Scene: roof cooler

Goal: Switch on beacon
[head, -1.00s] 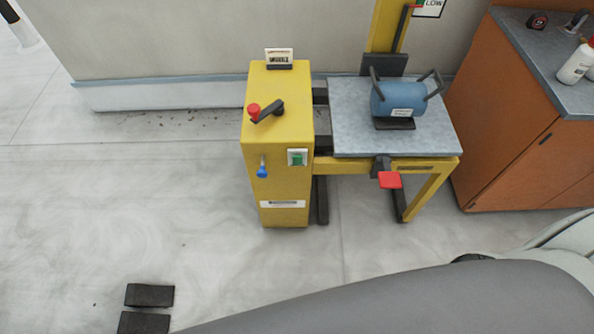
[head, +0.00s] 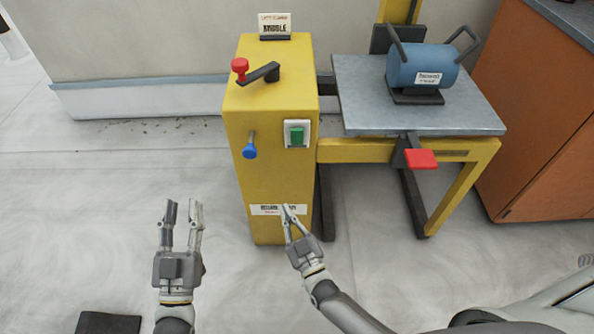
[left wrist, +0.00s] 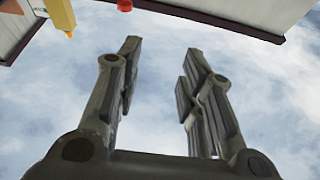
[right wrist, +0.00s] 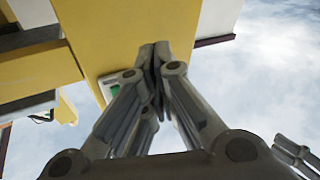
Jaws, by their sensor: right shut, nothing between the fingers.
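A green switch (head: 297,134) in a white plate is on the front of the yellow cabinet (head: 270,185). In the right wrist view the switch (right wrist: 114,90) shows partly behind my fingers. My right gripper (head: 288,209) is shut and empty, in front of the cabinet, below the switch in the head view; whether it touches the cabinet cannot be told. My left gripper (head: 183,208) is open and empty, left of the cabinet over the floor. Its open fingers also show in the left wrist view (left wrist: 160,65). No beacon can be made out.
A crank with a red knob (head: 240,68) is on top of the cabinet, and a blue-knobbed lever (head: 250,150) on its front. Right of it, a grey platform (head: 360,115) bears a blue canister (head: 420,66). A red pedal (head: 421,158) juts out below. An orange cabinet (head: 540,130) stands further right.

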